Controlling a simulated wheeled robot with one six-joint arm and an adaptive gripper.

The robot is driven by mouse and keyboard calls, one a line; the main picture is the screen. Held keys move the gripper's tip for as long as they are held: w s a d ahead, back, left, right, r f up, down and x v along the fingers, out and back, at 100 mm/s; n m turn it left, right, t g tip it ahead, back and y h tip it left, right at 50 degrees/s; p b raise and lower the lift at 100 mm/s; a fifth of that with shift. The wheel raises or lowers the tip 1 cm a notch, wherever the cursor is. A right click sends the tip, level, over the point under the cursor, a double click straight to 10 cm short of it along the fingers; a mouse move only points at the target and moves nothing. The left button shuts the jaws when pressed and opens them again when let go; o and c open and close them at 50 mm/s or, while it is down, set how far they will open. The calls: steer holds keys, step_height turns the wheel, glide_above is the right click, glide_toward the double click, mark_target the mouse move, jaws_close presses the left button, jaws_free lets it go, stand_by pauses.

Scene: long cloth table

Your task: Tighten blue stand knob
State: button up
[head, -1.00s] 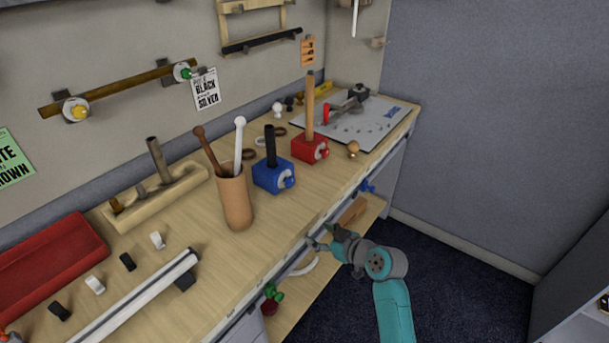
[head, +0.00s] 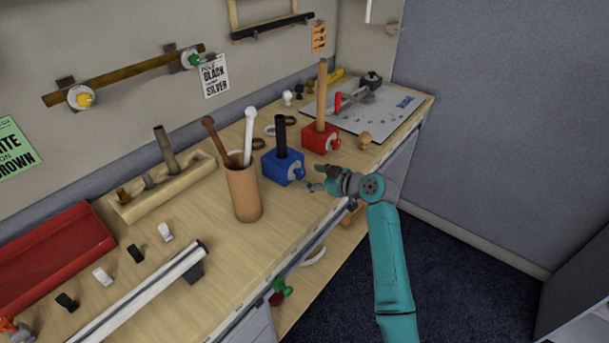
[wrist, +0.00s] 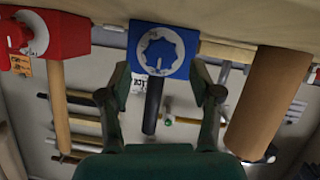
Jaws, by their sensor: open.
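The blue stand (head: 283,167) is a blue block on the table with a dark upright post (head: 280,136) in its top. Its blue star-shaped knob (head: 299,173) is on the front face, over a white dial. In the wrist view the knob (wrist: 160,51) faces the camera, with the blue stand (wrist: 187,71) around it. My gripper (head: 312,180) is in front of and slightly to the right of the knob. In the wrist view my gripper (wrist: 165,90) is open, its fingers on either side below the knob, apart from it and empty.
A red stand (head: 318,139) with a wooden post is just right of the blue stand. A brown cup (head: 243,195) with two sticks stands to the left. A wooden knob-shaped piece (head: 364,140) is near the table edge. The floor in front is clear.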

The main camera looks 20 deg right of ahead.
mark_target(302, 174)
steer(key=shift+x, duration=2.05)
steer(key=c, duration=1.1)
